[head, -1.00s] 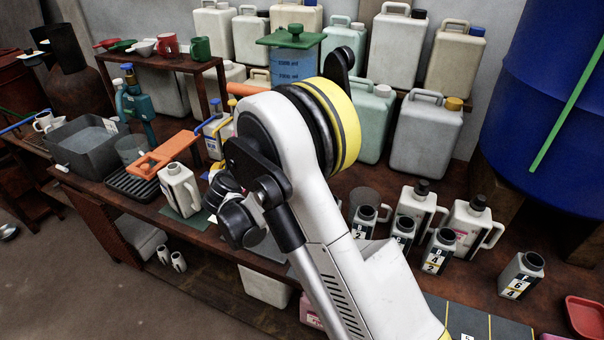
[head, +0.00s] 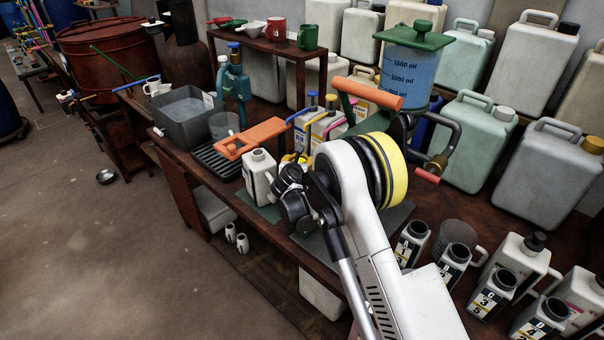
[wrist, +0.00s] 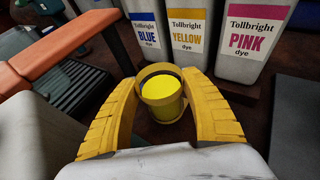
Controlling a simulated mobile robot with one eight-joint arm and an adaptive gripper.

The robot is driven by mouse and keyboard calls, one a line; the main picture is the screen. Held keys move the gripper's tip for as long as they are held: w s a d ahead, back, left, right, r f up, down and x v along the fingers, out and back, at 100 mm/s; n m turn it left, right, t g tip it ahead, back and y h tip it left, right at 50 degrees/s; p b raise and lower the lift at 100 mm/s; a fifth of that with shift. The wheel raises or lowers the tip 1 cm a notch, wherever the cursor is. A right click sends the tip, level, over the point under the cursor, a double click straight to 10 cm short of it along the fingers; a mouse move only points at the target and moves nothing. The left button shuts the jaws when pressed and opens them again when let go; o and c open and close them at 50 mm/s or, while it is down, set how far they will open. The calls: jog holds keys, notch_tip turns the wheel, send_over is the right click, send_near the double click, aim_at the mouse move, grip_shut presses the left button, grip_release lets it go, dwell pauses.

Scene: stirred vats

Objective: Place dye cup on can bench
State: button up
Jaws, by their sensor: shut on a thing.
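My gripper (wrist: 163,88) has thick ribbed yellow fingers. It is shut on the dye cup (wrist: 161,98), a small yellow cup with bright yellow dye inside, and the cup looks upright. In the head view my arm hides the cup and most of the gripper; a little yellow (head: 293,159) shows beside the wrist. A long dark red-brown bench (head: 490,212) carries many cans and bottles; no label marks it as the can bench. Whether the cup touches the surface below cannot be told.
Blue (wrist: 147,30), yellow (wrist: 190,32) and pink (wrist: 252,28) dye cans stand just beyond the cup. An orange-handled thing (wrist: 60,45) is close on the left. Numbered open bottles (head: 450,270) and large jerrycans (head: 475,140) crowd the bench.

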jog(key=shift+f+b, duration=0.65)
jog(key=shift+f, duration=1.1)
jog(key=shift+f, duration=0.1)
jog(key=o, duration=1.1)
jog(key=shift+c, duration=0.2)
jog(key=p+v, duration=0.4)
jog(key=v, duration=0.8)
